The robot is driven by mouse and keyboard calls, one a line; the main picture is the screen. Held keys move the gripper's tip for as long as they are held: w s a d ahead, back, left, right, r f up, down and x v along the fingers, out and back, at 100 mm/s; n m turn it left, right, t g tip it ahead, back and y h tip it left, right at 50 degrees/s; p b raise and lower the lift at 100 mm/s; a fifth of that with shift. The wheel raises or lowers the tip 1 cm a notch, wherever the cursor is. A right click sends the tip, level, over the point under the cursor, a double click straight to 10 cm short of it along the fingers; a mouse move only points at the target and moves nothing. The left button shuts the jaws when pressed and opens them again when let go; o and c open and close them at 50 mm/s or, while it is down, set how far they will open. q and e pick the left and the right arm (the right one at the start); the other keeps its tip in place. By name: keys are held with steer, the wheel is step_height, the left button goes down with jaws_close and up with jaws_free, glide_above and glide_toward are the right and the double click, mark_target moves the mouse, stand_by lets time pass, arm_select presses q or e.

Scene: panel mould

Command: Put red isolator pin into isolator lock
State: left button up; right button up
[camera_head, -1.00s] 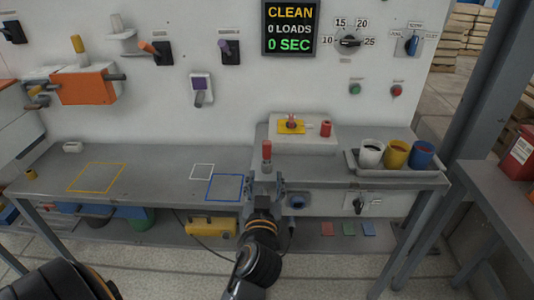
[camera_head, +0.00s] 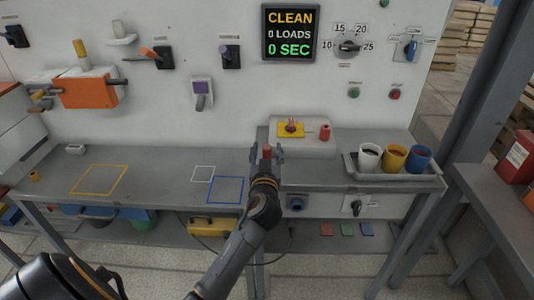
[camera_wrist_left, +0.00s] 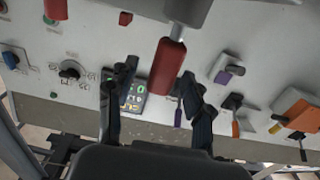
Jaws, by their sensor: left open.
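A red-handled pin (camera_head: 267,151) with a grey metal shaft stands upright near the left end of the raised right-hand bench. In the left wrist view, which is upside down, its red handle (camera_wrist_left: 168,66) hangs from the top of the picture. My left gripper (camera_head: 266,154) is open, with one finger on each side of the handle; contact cannot be told. A yellow plate with a red piece on it (camera_head: 291,129), perhaps the isolator lock, sits on a pale box behind and right. My right gripper is not in view.
A red cylinder (camera_head: 325,132) stands on the pale box (camera_head: 314,148). A tray (camera_head: 399,181) with white, yellow and blue cups is at right. The wall panel carries switches and a display (camera_head: 290,33). The left bench with painted outlines (camera_head: 98,179) is mostly clear.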

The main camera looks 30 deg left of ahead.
arm_select(q)
steer(key=shift+w+a, duration=0.2)
steer(key=shift+w, duration=0.1)
jaws_close()
steer(key=shift+r, duration=0.15)
